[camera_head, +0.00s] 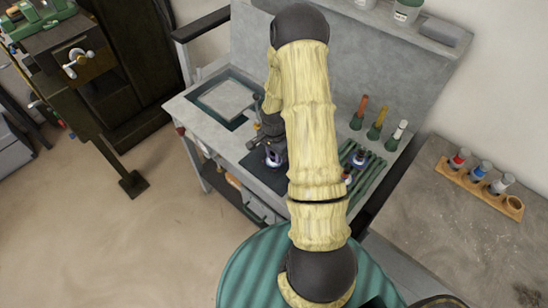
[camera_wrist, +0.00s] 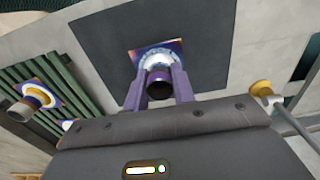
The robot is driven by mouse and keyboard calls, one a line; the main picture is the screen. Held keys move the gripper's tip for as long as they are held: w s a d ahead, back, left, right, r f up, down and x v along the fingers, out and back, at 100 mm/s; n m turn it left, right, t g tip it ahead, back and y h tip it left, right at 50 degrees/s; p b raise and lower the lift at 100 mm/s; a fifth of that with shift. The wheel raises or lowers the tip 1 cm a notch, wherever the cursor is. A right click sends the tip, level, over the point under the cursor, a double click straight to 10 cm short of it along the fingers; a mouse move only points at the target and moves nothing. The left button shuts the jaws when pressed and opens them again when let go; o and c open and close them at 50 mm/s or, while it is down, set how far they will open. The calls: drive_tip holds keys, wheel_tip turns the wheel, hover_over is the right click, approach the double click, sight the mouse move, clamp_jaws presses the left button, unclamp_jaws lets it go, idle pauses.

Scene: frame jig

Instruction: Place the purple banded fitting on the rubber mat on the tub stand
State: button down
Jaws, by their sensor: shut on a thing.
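The purple banded fitting (camera_wrist: 157,62) has a dark round end, a pale blue and purple collar, and a square plate with purple and orange corners. It is over the dark rubber mat (camera_wrist: 205,65), near the mat's middle in the wrist view. My gripper (camera_wrist: 159,74) is shut on the fitting, one finger on each side. In the head view the fitting (camera_head: 273,158) shows low beside my arm, over the dark mat (camera_head: 262,173). I cannot tell if its plate touches the mat.
A green slatted rack (camera_head: 369,173) with other banded fittings (camera_head: 360,158) lies right of my arm. Several handled tools (camera_head: 378,123) stand behind it. A recessed tray (camera_head: 226,98) is at the bench's left. A wooden holder (camera_head: 477,188) with coloured pieces is on the right table.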

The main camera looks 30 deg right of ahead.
drive_tip(key=shift+f, duration=1.05)
drive_tip(key=shift+f, duration=0.15)
drive_tip(key=c, duration=1.2)
unclamp_jaws()
drive_tip(key=shift+o, duration=0.2)
wheel_tip(320, 180, up, 12)
drive_tip(key=shift+r+b, duration=0.15)
drive_tip(key=shift+b, duration=0.7)
